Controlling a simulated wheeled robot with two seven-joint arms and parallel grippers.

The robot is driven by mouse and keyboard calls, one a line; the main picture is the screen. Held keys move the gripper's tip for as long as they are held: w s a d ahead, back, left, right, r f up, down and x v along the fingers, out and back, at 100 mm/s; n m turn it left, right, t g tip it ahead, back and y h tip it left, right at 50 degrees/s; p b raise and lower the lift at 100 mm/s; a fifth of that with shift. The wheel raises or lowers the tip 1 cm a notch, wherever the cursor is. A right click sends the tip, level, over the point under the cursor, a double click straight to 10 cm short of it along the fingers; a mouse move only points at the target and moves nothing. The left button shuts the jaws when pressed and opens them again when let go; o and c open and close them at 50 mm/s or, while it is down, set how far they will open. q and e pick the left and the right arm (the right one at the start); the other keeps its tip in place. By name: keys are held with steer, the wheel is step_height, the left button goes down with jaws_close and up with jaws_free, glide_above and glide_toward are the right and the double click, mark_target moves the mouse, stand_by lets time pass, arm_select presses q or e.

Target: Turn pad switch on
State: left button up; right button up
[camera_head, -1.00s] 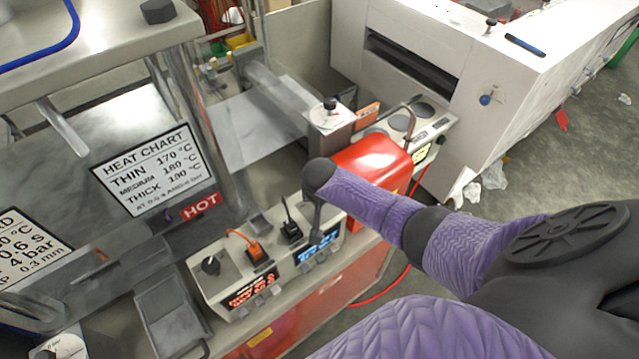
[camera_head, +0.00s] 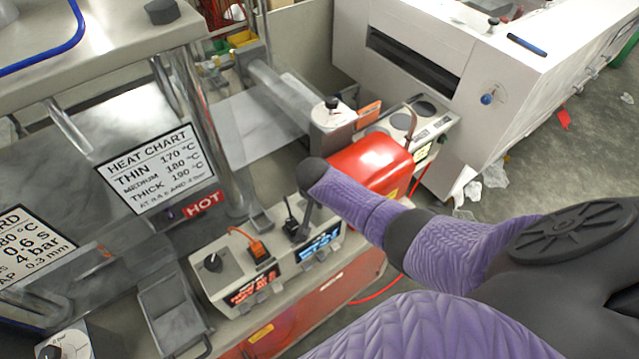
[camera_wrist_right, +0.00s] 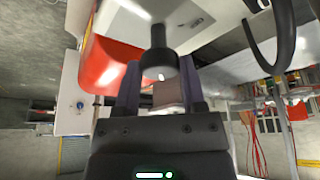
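The control box (camera_head: 225,267) on the bench front carries a black knob (camera_head: 212,262), an orange switch (camera_head: 258,250) with an orange lever and a black switch (camera_head: 291,226). Red and blue displays light its front. I cannot read which switch is the pad switch. My right gripper (camera_head: 302,234) points down at the box's right part, just right of the black switch; contact is unclear. In the right wrist view its two fingers (camera_wrist_right: 160,88) stand apart, with a dark cylinder (camera_wrist_right: 158,62) and a brownish block (camera_wrist_right: 168,95) showing between them. My left gripper is out of view.
A red rounded housing (camera_head: 368,165) stands behind and right of my right wrist. A heat chart sign (camera_head: 155,168) and a red HOT label (camera_head: 202,203) are at left. A grey tray (camera_head: 172,312) lies left of the box. A white machine (camera_head: 480,90) stands at the back right.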

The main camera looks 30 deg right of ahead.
steer(key=o, duration=0.5)
steer(key=shift+c, duration=0.2)
steer(key=shift+r+p, duration=0.3)
steer(key=shift+r, duration=0.1)
steer(key=p+v, duration=0.3)
steer(key=v, duration=0.6)
steer(key=shift+s+a, duration=0.1)
